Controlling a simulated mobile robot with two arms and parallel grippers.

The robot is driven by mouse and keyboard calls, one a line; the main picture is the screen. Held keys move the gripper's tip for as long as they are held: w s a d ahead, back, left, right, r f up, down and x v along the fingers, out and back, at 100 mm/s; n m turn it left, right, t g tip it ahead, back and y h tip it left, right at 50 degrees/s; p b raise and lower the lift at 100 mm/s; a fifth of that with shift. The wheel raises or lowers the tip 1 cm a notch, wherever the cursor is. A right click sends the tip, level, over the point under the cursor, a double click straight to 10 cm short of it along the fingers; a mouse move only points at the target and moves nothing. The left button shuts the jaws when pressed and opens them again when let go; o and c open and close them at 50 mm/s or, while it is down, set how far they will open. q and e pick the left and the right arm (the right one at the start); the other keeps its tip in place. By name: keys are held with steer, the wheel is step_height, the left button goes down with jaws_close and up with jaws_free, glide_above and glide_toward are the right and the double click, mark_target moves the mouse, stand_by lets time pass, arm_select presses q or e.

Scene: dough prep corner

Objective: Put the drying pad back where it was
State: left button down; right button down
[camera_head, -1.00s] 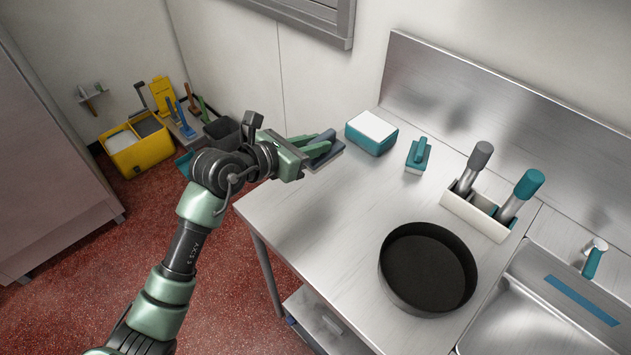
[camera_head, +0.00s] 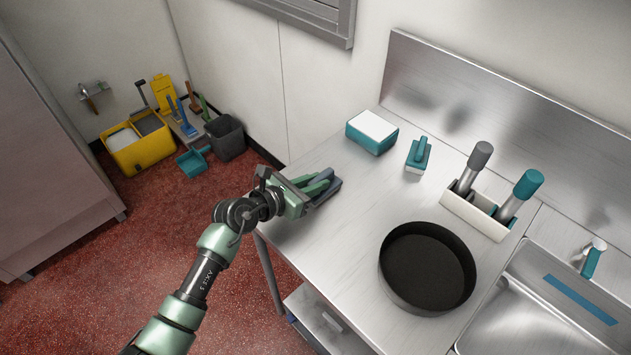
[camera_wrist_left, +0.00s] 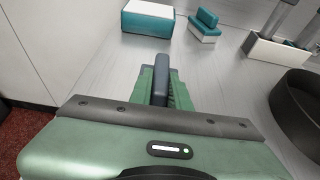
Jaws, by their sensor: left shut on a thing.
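The drying pad (camera_head: 328,192), a grey-blue pad with an upright handle, is at the left edge of the steel counter (camera_head: 340,240). My left gripper (camera_head: 316,184) is shut on its handle. In the left wrist view the pad's handle (camera_wrist_left: 161,82) stands between the green fingers (camera_wrist_left: 160,92), which hide much of the pad. I cannot tell whether the pad touches the counter or is just above it. My right gripper is not in view.
A teal and white box (camera_head: 371,131) and a teal handled pad (camera_head: 418,155) stand at the back. A round black pan (camera_head: 427,268), a white holder (camera_head: 479,214) with two handled tools and a sink (camera_head: 530,310) are to the right. The counter between pan and box is bare.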

arm_select(q)
steer(key=shift+f, duration=0.15)
steer(key=c, duration=1.3)
jaws_free()
steer(key=shift+r, duration=0.25)
steer(key=b+v, duration=0.1)
steer(key=v, duration=1.1)
steer(key=shift+s+b, duration=0.1)
steer(key=shift+b, duration=0.2)
